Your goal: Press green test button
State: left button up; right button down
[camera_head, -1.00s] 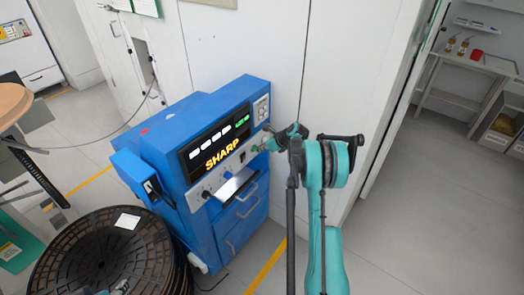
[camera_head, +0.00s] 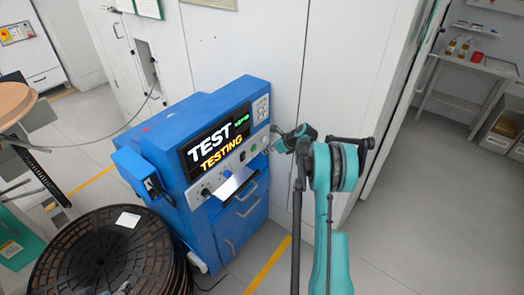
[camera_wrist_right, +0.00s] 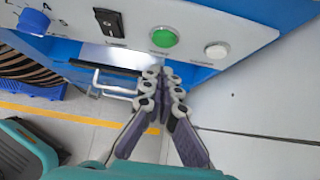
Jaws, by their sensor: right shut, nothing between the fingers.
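The green test button (camera_wrist_right: 163,37) is on the front panel of the blue machine (camera_head: 207,150). It is round, with a white button (camera_wrist_right: 215,50) to its right and a black switch (camera_wrist_right: 109,21) to its left in the right wrist view. In the head view the green button (camera_head: 253,149) is small. The machine's screen (camera_head: 218,140) reads TEST and TESTING. My right gripper (camera_wrist_right: 166,80) is shut and empty, its tips just below and apart from the green button. In the head view it is beside the panel's right end (camera_head: 275,143).
A stack of black reels (camera_head: 100,260) stands at the lower left. A white wall (camera_head: 330,60) is behind and right of the machine. A shelf with bottles (camera_head: 457,48) is at the far right. Grey floor at the right is clear.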

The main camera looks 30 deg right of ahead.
jog(key=p+v, duration=0.2)
jog(key=v, duration=0.6)
jog(key=shift+r, duration=0.25)
jog(key=shift+s+d, duration=0.1)
jog(key=shift+s, duration=0.05)
jog(key=s+a+r+n+g+h, duration=0.1)
jog(key=s+a+r+n, duration=0.5)
jog(key=a, duration=0.4)
jog(key=s+a+r+n+g+h, duration=0.1)
jog(key=s+a+r+n, duration=0.3)
jog(key=a+r+n, duration=0.45)
jog(key=s+a+f+n, duration=0.1)
jog(key=s+a+n, duration=0.3)
jog(key=s, duration=0.3)
jog(key=s+a+f+n+h, duration=0.1)
jog(key=s+a+n, duration=0.3)
jog(key=s+n, duration=0.3)
jog(key=s+a+f+n+t, duration=0.1)
jog(key=s+a+n, duration=0.3)
jog(key=s+n, duration=0.2)
jog(key=shift+s+a+f+h, duration=0.2)
jog(key=shift+s+a+h, duration=0.1)
jog(key=shift+s, duration=0.65)
